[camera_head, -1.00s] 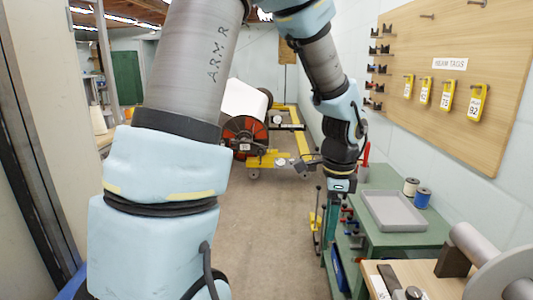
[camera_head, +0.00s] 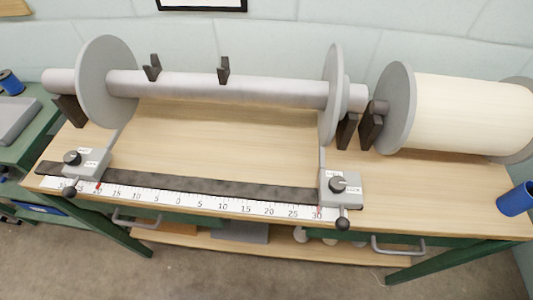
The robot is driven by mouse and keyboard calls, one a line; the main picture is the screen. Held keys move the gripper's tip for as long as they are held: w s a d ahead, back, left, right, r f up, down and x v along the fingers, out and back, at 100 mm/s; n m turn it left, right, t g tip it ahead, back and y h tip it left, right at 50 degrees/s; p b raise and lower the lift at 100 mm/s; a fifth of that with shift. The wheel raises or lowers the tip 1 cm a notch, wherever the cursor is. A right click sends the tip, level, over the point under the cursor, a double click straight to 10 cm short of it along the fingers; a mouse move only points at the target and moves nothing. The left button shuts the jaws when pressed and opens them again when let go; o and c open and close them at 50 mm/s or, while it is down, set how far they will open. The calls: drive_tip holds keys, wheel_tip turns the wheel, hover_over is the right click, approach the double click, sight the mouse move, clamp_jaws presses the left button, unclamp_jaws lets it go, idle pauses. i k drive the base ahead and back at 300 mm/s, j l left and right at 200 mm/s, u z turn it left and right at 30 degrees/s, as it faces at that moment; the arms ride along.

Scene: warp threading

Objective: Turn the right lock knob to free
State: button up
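The right lock knob (camera_head: 338,184) is a small dark round knob on top of a grey block (camera_head: 354,190) at the right end of the ruler. Small white labels lie beside it; their words are too small to read surely. A dark ball handle (camera_head: 342,224) sticks out at the block's front. The left lock knob (camera_head: 72,158) sits on a matching grey block (camera_head: 95,162) at the ruler's left end. My gripper is not in view now.
A bare grey beam (camera_head: 210,84) with two flanges rests on dark supports behind the ruler (camera_head: 180,198). A cream-wound beam (camera_head: 470,112) stands to the right. A blue spool (camera_head: 516,199) is at the right edge. The wooden tabletop (camera_head: 230,135) between is clear.

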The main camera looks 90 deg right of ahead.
sight(338, 184)
drive_tip(key=k+j+z, duration=0.15)
drive_tip(key=z, duration=1.35)
drive_tip(key=k+l+z, duration=0.15)
drive_tip(key=k, duration=0.4)
